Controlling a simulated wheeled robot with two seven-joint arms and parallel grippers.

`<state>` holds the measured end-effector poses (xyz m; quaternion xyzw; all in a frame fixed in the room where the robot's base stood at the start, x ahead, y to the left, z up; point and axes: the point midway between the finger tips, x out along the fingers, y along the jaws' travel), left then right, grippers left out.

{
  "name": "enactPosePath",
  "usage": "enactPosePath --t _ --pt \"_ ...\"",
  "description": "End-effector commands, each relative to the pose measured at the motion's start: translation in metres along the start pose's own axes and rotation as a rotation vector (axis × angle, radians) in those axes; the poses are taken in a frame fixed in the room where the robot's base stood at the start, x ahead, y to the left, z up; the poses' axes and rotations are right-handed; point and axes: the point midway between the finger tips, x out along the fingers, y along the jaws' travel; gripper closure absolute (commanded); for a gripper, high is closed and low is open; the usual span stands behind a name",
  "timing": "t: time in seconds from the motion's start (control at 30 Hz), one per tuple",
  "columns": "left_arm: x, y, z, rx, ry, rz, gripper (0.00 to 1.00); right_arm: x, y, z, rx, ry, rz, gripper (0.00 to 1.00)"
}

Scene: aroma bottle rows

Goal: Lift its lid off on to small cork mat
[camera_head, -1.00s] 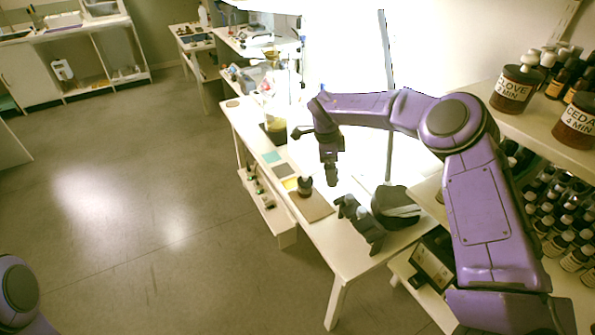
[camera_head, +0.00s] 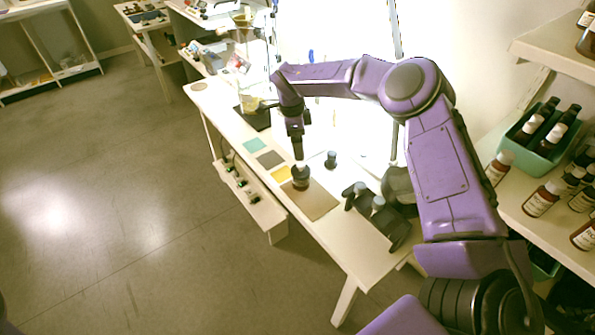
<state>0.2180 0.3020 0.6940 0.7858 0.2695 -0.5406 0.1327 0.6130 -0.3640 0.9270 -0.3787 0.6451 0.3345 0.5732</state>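A dark bottle (camera_head: 300,182) stands upright on a tan mat (camera_head: 318,204) on the white bench. My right gripper (camera_head: 298,156) points down just above it and overlaps its top, so I cannot tell whether they touch or whether the fingers are closed. The bottle's lid is hard to make out behind the fingers. A small round cork-coloured mat (camera_head: 199,86) lies bare at the bench's far left end. My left gripper is out of view.
Teal (camera_head: 255,145), grey-brown (camera_head: 270,159) and yellow (camera_head: 282,174) squares lie along the bench's front edge. A small dark object (camera_head: 331,160) stands behind the bottle. A dark stand (camera_head: 255,119) bears glassware. Shelves of bottles (camera_head: 541,199) are at right.

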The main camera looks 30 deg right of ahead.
Motion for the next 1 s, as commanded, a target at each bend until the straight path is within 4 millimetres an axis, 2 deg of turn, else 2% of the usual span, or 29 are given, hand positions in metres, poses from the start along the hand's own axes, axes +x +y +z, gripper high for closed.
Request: enactPosePath --t 0.1,0.27,0.37,0.47,0.53,0.63,0.8,0.83,0.87,1.0 --pt "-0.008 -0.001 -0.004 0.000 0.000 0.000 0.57 0.021 0.001 0.000 -0.003 0.004 0.005 0.03" --pt "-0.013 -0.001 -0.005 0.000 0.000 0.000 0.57 0.043 0.001 0.000 -0.002 0.003 0.003 0.03" --pt "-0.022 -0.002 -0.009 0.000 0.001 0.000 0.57 0.055 0.002 0.000 -0.002 0.005 0.004 0.03" --pt "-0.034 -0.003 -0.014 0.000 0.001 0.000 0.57 0.073 0.004 0.002 -0.003 0.005 0.004 0.03" --pt "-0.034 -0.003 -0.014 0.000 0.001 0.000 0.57 0.087 0.003 0.002 -0.001 0.004 0.003 0.03" --pt "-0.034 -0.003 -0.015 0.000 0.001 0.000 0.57 0.095 0.003 0.003 -0.001 0.002 0.001 0.03" --pt "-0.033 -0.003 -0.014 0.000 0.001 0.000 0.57 0.097 0.002 0.003 -0.001 0.001 0.000 0.03" --pt "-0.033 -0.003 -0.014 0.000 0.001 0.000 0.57 0.097 0.002 0.003 -0.001 0.001 0.000 0.06" --pt "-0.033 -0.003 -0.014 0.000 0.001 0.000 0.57 0.097 0.002 0.003 -0.001 0.001 0.000 0.16" --pt "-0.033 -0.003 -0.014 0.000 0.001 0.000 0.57 0.097 0.002 0.003 -0.001 0.001 0.000 0.61"
